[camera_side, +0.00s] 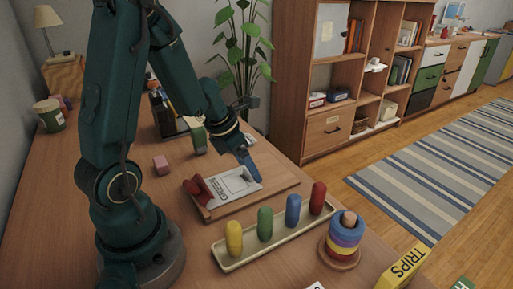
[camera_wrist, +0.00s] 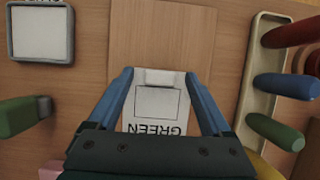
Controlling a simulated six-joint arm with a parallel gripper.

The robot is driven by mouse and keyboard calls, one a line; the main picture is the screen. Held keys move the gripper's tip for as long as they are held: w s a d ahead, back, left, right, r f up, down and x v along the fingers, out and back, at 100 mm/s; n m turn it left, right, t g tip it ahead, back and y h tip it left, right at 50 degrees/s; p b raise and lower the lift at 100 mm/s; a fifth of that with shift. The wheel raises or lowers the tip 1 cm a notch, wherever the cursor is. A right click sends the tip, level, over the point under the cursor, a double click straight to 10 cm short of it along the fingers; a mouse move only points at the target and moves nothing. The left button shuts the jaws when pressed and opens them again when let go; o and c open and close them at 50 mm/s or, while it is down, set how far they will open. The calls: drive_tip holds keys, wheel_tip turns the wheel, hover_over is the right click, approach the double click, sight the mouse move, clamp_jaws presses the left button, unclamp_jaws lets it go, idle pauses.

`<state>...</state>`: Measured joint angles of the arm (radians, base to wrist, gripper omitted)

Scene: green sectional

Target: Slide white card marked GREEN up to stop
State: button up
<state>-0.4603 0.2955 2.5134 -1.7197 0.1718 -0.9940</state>
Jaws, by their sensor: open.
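The white card marked GREEN (camera_side: 235,184) lies on a wooden board (camera_side: 275,189), with a red piece (camera_side: 197,188) at its near left end. In the wrist view the card (camera_wrist: 158,104) shows an outlined rectangle and the upside-down word GREEN. My gripper (camera_side: 245,166) is low over the card in the side view. In the wrist view its blue fingers (camera_wrist: 158,78) are spread, one on each side of the card, with small gaps visible. The lower part of the card is hidden by my gripper body. I cannot make out the stop clearly.
A tray (camera_side: 225,262) with yellow, green, blue and red pegs stands beside the board, near a ring stacker (camera_side: 343,240). A yellow TRIPS block (camera_side: 403,267) is at the front right. A pink block (camera_side: 161,165) and a green piece (camera_side: 198,138) lie left and behind.

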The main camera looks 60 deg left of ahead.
drive_tip(key=shift+v, duration=1.35)
drive_tip(key=shift+w+r, duration=0.15)
drive_tip(key=shift+r, duration=1.1)
drive_tip(key=s+d+r+m+t, duration=0.2)
drive_tip(key=s+d+r+m, duration=0.1)
drive_tip(key=d+r+m, duration=0.85)
drive_tip(key=s+d+f+m, duration=0.1)
drive_tip(key=s+m, duration=0.2)
drive_tip(key=m, duration=0.9)
drive_tip(key=s+d+f+m+g, duration=0.1)
drive_tip(key=s+m, duration=0.3)
drive_tip(key=m, duration=0.8)
drive_tip(key=shift+s+d+f, duration=0.15)
drive_tip(key=shift+d+f, duration=0.1)
drive_tip(key=shift+f, duration=0.45)
